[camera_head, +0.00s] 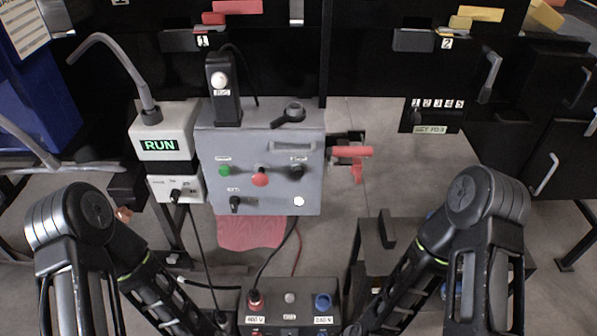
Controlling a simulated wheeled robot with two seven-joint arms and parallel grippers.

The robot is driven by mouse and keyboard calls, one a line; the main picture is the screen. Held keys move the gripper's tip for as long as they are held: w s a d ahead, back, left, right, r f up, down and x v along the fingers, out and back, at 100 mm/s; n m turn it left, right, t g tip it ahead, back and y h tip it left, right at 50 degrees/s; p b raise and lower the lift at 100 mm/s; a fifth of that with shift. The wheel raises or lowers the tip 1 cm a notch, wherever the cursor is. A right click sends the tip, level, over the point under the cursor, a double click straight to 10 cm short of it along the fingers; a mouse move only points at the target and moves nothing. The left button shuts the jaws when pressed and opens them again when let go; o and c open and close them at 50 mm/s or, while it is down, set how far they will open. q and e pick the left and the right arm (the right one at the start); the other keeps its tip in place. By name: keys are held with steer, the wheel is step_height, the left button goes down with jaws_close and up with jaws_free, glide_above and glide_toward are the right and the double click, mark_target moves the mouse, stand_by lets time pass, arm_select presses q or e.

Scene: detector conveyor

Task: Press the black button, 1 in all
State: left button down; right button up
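The grey control box (262,190) stands in the middle of the view. A small black button (296,172) sits on the right of its front face, under a small label. Nothing covers the black button. Both my arms show at the lower left and lower right, with forearms running down toward the bottom centre. Neither gripper shows in the frame, and no part of my arms is near the box.
A black knob (235,204) and a white round spot (299,202) lie below the button row. A white unit reading RUN (160,146) stands left of the box. A red handle (352,152) juts out right. A black socket box (290,304) is at the bottom centre.

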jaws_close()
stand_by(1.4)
